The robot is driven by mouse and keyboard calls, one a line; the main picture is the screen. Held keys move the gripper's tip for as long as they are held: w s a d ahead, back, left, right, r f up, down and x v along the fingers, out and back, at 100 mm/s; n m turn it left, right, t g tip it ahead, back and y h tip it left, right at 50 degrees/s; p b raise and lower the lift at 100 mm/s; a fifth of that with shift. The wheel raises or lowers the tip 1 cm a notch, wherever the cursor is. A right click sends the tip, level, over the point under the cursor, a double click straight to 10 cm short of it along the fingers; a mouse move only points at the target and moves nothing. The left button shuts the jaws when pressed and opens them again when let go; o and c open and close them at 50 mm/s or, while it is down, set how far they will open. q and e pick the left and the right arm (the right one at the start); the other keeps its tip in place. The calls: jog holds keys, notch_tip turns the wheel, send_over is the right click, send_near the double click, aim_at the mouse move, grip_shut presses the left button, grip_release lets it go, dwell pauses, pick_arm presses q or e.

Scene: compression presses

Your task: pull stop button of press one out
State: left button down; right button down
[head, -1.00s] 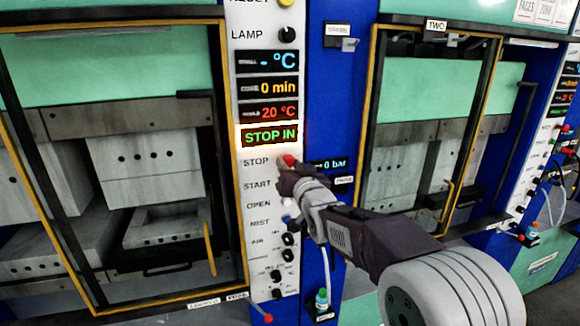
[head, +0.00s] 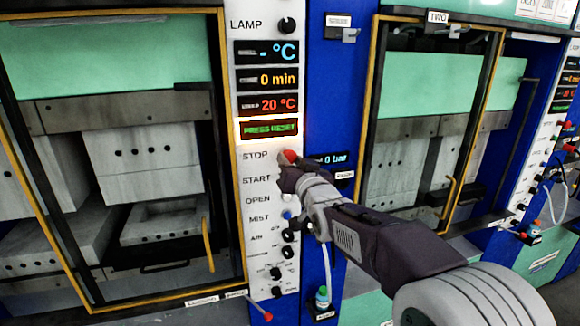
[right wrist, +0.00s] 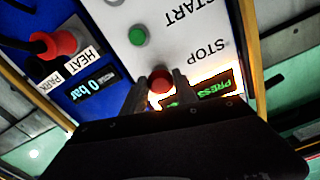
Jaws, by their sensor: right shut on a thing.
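The red stop button (head: 288,157) sits on the white control panel (head: 262,215) of press one, right of the word STOP. My right gripper (head: 285,166) is at the button, shut on it. In the right wrist view the red button (right wrist: 160,80) shows between the two fingertips (right wrist: 158,88). The lit green display (head: 269,129) above the button reads PRESS RESET. My left gripper is not in view.
Black knobs (head: 287,237) and a blue button (head: 287,214) lie below on the same panel. Press one's open chamber (head: 150,150) is at left. Press two (head: 430,120) stands at right. A blue column (head: 340,95) lies between them.

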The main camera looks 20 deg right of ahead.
jog(key=c, duration=0.9)
grip_release()
jog(key=shift+s, duration=0.1)
jog(key=shift+c, duration=0.2)
jog(key=shift+s, duration=0.1)
jog(key=shift+s, duration=0.15)
jog(key=s+b, duration=0.3)
jog(key=s, duration=0.6)
jog(key=shift+d, duration=0.2)
jog(key=shift+w, duration=0.2)
